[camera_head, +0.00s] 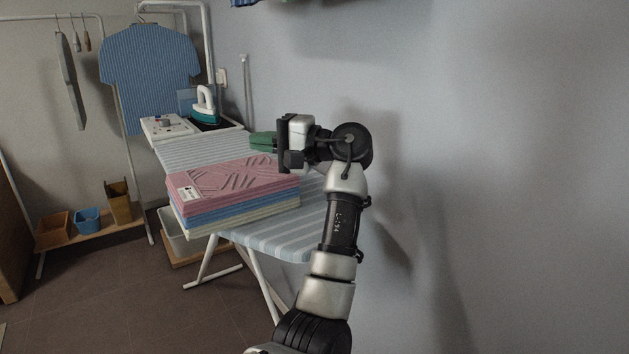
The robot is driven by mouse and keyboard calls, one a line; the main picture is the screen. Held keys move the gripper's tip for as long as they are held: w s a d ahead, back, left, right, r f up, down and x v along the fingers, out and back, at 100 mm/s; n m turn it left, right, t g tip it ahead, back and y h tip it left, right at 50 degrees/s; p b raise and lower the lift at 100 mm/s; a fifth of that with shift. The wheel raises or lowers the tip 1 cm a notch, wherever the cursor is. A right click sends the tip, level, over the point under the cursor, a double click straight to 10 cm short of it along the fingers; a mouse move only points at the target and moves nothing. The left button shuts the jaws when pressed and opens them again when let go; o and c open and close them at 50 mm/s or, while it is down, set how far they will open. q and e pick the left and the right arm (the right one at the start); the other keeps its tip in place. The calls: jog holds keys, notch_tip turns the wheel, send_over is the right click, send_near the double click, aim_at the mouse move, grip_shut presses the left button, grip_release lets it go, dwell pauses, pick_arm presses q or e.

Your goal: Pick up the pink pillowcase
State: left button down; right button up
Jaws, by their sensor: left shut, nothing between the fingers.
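The pink pillowcase (240,179) lies flat on top of a folded stack on the ironing board (285,240). It has a small white label at its left front corner. A blue layer (235,206) and a pale cream layer (240,217) lie under it. My left gripper (261,141), with green fingertips, is above and behind the stack's right part in the picture, pointing left. It is shut and empty, apart from the pillowcase. My right gripper is not in view.
A teal and white iron (205,107) and a white box (167,127) stand at the board's far end. A blue striped shirt (150,70) hangs behind. A plain wall closes off the right side. Small bins (88,221) stand on a low shelf at left.

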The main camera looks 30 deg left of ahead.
pick_arm(q)
jog(key=w+d, duration=0.5)
jog(key=w, duration=0.5)
jog(key=f+b, duration=0.1)
jog(key=f, duration=0.4)
jog(key=f+b, duration=0.1)
jog(key=f, duration=0.4)
jog(key=shift+w+d+f, duration=0.1)
jog(key=shift+w+d, duration=0.05)
jog(key=shift+d, duration=0.05)
jog(key=shift+s+a, duration=0.25)
jog(key=shift+s, duration=0.2)
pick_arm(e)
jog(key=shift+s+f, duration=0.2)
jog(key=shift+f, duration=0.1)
